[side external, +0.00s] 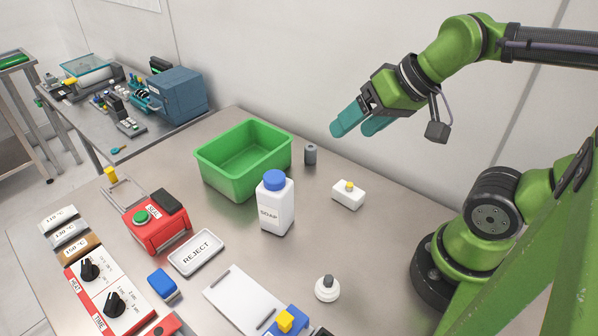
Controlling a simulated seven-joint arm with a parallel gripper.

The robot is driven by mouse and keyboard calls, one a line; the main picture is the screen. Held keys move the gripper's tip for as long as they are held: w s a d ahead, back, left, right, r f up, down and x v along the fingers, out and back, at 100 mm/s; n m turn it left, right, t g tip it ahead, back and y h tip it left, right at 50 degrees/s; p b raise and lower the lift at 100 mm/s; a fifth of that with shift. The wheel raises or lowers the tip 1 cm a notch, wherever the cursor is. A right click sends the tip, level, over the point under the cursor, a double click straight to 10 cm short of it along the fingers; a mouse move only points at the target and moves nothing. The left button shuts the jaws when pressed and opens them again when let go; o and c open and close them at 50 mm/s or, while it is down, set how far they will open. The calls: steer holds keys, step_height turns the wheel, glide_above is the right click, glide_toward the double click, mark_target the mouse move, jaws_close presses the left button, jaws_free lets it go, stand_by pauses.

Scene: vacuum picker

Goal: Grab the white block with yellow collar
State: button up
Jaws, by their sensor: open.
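The white block with a yellow collar (347,197) on its top lies on the metal table, right of the soap bottle. My gripper (354,125) has teal fingers and is in the air above and behind the block, pointing down to the left. It is open, with nothing seen between its fingers, and it is apart from the block. Nothing covers the block in this view.
A white soap bottle (275,212) with a blue cap stands left of the block. A green bin (219,178) and a small grey cylinder (310,154) are behind. A round white piece (327,289) sits in front. The table around the block is clear.

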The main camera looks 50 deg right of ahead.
mark_target(350, 186)
steer(key=w+d+f+n+g+h, duration=0.2)
steer(key=w+d+f+n+g, duration=0.15)
steer(key=d+f+g, duration=0.35)
steer(key=f, duration=1.1)
steer(key=shift+w+d, duration=0.15)
steer(key=shift+w, duration=0.2)
steer(key=shift+w+d+f, duration=0.1)
steer(key=shift+f, duration=1.35)
steer(key=shift+d+f, duration=0.1)
steer(key=shift+f, duration=1.35)
steer(key=shift+c, duration=0.3)
steer(key=c, duration=1)
steer(key=shift+r, duration=0.1)
steer(key=shift+c, duration=0.2)
